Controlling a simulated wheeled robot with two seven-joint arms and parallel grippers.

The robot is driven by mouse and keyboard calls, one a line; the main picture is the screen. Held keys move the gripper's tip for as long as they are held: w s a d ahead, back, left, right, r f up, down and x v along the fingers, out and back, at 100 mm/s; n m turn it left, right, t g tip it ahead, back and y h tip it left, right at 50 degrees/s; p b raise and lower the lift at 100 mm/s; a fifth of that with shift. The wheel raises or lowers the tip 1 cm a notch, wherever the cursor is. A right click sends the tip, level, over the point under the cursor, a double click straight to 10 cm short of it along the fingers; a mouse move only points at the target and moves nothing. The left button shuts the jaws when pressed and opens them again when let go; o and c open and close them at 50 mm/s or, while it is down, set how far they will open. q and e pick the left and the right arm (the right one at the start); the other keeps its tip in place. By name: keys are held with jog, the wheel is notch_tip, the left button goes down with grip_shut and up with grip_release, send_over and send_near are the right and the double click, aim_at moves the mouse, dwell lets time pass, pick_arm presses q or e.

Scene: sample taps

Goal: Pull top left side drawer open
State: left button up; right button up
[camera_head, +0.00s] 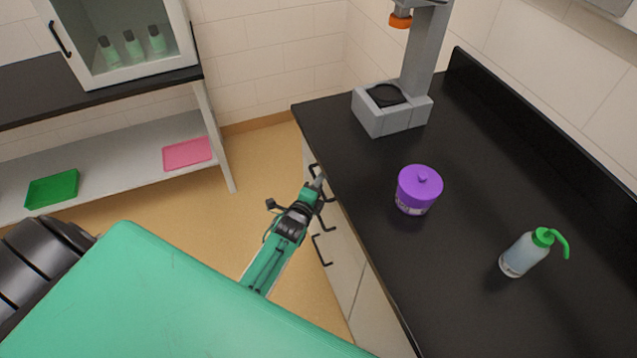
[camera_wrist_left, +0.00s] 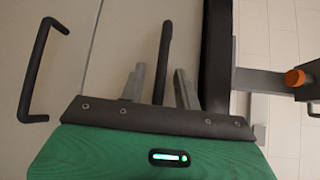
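The white drawer front (camera_wrist_left: 125,45) fills the upper left of the left wrist view and looks flush with its neighbour. Its dark bar handle (camera_wrist_left: 165,50) stands between the two grey fingers of my left gripper (camera_wrist_left: 160,86). The fingers are apart, with a small gap visible on each side of the bar. In the head view my left gripper (camera_head: 320,186) is at the cabinet front, just below the black counter's edge, among several dark handles. It partly hides the handle there. My right gripper is not in view.
The black counter (camera_head: 455,255) holds a purple jar (camera_head: 419,190), a wash bottle (camera_head: 528,252) and a grey stand (camera_head: 393,110). Another dark handle (camera_wrist_left: 32,75) sits left in the wrist view. A shelf with green (camera_head: 52,189) and pink (camera_head: 187,154) trays stands across clear floor.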

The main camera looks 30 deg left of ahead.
pick_arm(q)
jog(key=shift+w, duration=0.1)
grip_shut()
